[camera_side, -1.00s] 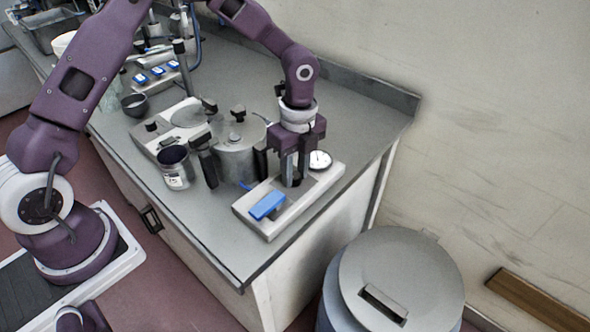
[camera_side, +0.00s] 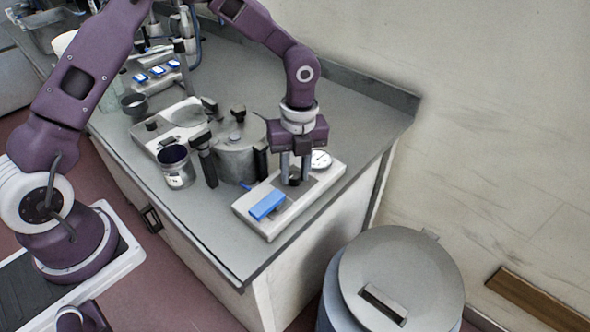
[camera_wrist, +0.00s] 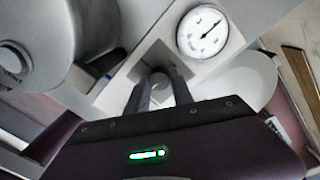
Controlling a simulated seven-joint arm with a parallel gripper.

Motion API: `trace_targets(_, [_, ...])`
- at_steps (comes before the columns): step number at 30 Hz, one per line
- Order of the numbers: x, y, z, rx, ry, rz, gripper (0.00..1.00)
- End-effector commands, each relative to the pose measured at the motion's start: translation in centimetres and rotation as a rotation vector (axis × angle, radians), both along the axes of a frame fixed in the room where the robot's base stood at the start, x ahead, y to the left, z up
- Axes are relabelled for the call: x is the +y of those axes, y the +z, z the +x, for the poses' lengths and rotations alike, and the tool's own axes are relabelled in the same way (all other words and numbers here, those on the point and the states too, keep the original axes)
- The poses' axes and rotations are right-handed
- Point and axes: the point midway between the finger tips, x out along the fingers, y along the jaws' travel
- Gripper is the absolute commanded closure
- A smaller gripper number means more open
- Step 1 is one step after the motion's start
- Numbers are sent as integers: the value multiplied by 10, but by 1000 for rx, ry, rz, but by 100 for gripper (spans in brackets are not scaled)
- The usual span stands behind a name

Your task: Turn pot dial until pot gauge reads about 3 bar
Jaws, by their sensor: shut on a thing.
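The pot dial (camera_side: 295,180) is a small dark knob on a light panel (camera_side: 325,183) at the counter's front right. My gripper (camera_side: 295,179) points straight down, shut on the dial with one finger on each side; the fingers hide much of it. In the wrist view my gripper (camera_wrist: 160,80) also straddles the dial. The pot gauge (camera_side: 321,160) is a round white face just behind and right of the dial. In the wrist view the gauge (camera_wrist: 202,35) shows its dark needle pointing to the picture's upper right; its numbers are too small to read.
A blue block (camera_side: 267,205) sits on the panel's front left. A grey metal pot (camera_side: 238,158) stands close left of my gripper, with a jar (camera_side: 176,168) beyond it. A lidded bin (camera_side: 400,280) stands below the counter. The counter behind the gauge is clear.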

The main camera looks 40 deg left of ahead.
Motion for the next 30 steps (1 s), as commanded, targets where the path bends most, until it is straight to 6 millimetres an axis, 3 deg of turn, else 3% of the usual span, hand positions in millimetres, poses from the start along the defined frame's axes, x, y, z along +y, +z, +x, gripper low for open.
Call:
trace_targets(7, [1, 1, 1, -3, 2, 1, 100])
trace_targets(8, [1, 1, 1, -3, 2, 1, 70])
trace_targets(11, [1, 1, 1, -2, 2, 1, 50])
trace_targets(21, [0, 4, 1, -3, 2, 1, 50])
trace_targets(30, [-1, 61, 4, -6, 3, 1, 50])
